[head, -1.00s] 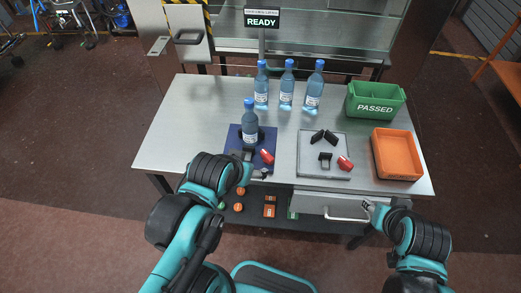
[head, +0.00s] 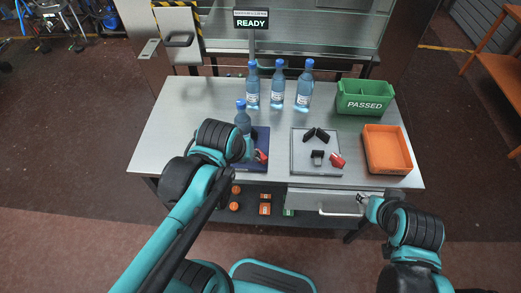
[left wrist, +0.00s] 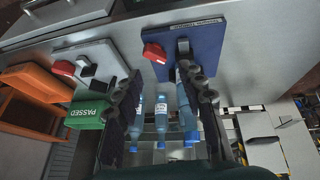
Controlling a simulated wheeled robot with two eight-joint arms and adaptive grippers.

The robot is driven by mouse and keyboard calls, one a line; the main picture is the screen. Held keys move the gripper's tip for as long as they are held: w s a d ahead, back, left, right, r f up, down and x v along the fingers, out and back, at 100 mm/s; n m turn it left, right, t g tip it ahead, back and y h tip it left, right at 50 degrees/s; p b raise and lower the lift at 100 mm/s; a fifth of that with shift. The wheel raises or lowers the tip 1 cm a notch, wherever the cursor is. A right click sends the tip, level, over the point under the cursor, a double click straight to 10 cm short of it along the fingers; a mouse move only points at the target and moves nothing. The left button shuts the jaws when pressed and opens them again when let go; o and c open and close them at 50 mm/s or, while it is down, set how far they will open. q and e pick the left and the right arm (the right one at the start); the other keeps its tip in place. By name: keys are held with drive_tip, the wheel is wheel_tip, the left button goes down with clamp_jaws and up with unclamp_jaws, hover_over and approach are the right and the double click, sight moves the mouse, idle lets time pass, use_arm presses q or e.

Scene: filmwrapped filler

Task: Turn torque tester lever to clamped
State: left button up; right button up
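A dark blue plate (head: 262,138) on the steel table carries a red lever (head: 261,156) and an upright blue-capped bottle (head: 242,117). In the left wrist view the blue plate (left wrist: 205,40) shows a label too small to read, its red lever (left wrist: 154,52) and a black part. A grey plate (head: 301,164) beside it has black blocks and its own red lever (head: 337,160). My left gripper (left wrist: 160,78) is open, its fingers spread near the blue plate; my arm mostly hides it in the head view. My right gripper (head: 364,199) is by the drawer handle; its opening is unclear.
Several bottles (head: 277,90) stand behind the plates, below a READY sign (head: 252,20). A green PASSED bin (head: 364,99) and an orange tray (head: 387,150) are at the right. The table's left part is clear. A drawer handle (head: 340,212) sticks out in front.

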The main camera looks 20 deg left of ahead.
use_arm(q)
drive_tip(key=w+n+g+p, duration=0.3)
drive_tip(key=w+n, duration=0.1)
drive_tip(key=w, duration=0.2)
drive_tip(key=n+g+p, duration=0.2)
drive_tip(key=n, duration=0.2)
hover_over(261, 154)
wheel_tip(261, 154, down, 4)
drive_tip(key=shift+s+f, duration=0.1)
drive_tip(key=shift+f, duration=0.15)
drive_tip(key=shift+f+n, duration=0.4)
drive_tip(key=shift+f, duration=0.25)
wheel_tip(261, 154, down, 8)
drive_tip(key=shift+r+b, duration=0.2)
drive_tip(key=shift+b, duration=0.8)
clamp_jaws()
